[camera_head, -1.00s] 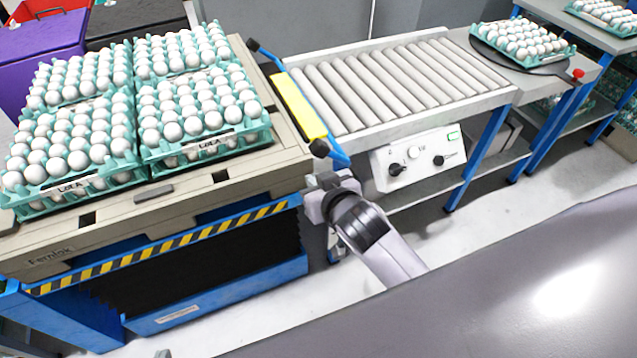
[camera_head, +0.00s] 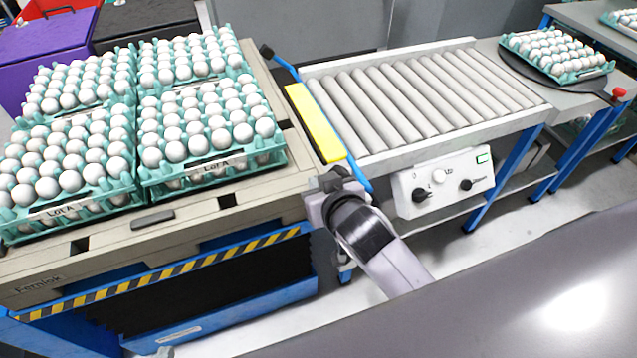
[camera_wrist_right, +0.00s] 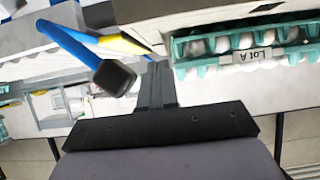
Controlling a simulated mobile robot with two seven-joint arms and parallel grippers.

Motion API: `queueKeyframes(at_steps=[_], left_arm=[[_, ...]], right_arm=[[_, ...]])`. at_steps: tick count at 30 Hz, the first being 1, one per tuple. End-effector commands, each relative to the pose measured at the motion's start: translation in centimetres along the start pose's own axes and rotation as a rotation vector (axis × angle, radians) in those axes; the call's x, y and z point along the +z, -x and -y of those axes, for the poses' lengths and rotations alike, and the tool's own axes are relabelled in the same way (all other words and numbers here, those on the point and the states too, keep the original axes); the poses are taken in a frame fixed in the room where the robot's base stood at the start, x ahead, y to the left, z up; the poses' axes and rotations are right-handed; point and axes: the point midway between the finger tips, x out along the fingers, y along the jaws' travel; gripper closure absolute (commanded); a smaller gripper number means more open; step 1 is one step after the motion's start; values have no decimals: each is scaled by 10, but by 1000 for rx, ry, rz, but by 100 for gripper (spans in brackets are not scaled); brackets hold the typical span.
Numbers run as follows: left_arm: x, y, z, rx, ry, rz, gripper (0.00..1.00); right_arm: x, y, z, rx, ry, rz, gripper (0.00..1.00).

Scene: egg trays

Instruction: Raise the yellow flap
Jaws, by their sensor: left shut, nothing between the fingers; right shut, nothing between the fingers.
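The yellow flap (camera_head: 315,122) is a long narrow plate between the egg-tray table and the roller conveyor. A blue bar (camera_head: 361,180) runs along its conveyor side. In the right wrist view, part of the yellow flap (camera_wrist_right: 122,45) shows behind the blue bar (camera_wrist_right: 70,42), which ends in a black knob (camera_wrist_right: 115,77). My right gripper (camera_head: 335,178) is at the flap's near end. In its wrist view its fingers (camera_wrist_right: 158,70) are shut and empty, just right of the knob; contact cannot be told. My left gripper is not in view.
Trays of white eggs (camera_head: 215,165) fill the table left of the flap. The roller conveyor (camera_head: 420,95) is bare. A control box (camera_head: 443,180) sits below its front edge. Another egg tray (camera_head: 556,55) stands on a dark round plate at the far right.

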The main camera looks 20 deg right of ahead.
Motion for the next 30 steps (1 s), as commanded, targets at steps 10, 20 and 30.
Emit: queueKeyframes(at_steps=[10,20,30], left_arm=[[-2,2,0,0,0,2,100],[-12,10,0,0,1,2,100],[-20,16,0,0,1,3,100]], right_arm=[[0,0,-4,1,1,1,100],[0,0,-36,8,4,3,100],[6,0,-70,17,12,16,100]])
